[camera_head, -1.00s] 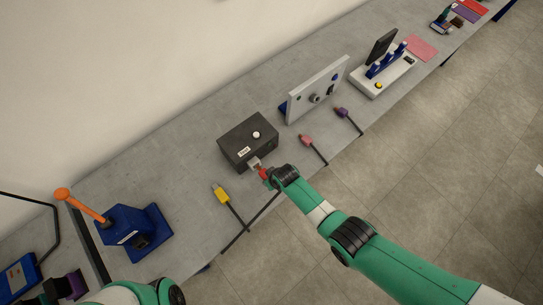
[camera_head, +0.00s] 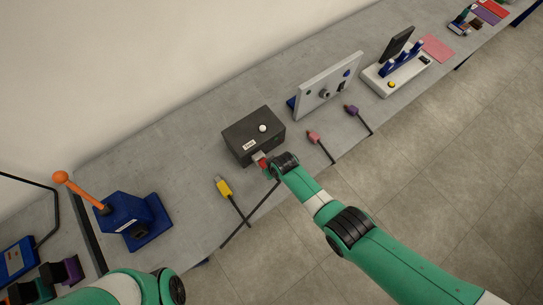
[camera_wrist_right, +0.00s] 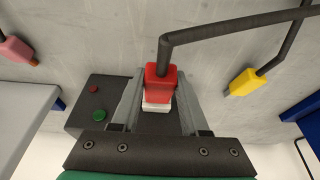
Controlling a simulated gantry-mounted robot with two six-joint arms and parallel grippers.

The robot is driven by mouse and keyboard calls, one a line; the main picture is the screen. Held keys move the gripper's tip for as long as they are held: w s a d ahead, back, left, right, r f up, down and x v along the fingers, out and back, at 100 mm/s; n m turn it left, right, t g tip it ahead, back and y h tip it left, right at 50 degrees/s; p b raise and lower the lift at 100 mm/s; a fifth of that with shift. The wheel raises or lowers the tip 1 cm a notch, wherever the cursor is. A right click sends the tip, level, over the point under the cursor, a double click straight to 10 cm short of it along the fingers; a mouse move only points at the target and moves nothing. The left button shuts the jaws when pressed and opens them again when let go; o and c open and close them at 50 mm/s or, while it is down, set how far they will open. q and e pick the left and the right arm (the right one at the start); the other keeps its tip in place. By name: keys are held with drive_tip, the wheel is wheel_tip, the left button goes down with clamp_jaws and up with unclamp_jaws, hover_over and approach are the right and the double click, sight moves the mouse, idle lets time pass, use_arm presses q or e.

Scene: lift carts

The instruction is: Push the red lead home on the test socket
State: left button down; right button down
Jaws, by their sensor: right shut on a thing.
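The test socket is a dark box (camera_head: 253,135) with a white label and a white knob, on the bench. My right gripper (camera_head: 264,164) is at the box's front face. It is shut on the red lead's plug (camera_wrist_right: 160,82), whose black cable runs off to the right. A pale piece (camera_wrist_right: 157,107) lies between the red plug and the dark box; how deep the plug sits, I cannot tell. My left arm shows at bottom left, its gripper out of view.
A yellow lead (camera_head: 223,187) lies left of the right gripper; a pink lead (camera_head: 314,137) and a purple lead (camera_head: 352,110) lie to the right. A grey upright panel (camera_head: 328,88) stands beyond the box. A blue device with an orange lever (camera_head: 125,217) stands left.

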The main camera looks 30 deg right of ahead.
drive_tip(key=shift+w+f, duration=0.1)
drive_tip(key=shift+w, duration=0.15)
drive_tip(key=shift+c, duration=1.7)
unclamp_jaws()
use_arm(q)
drive_tip(key=shift+f, duration=0.3)
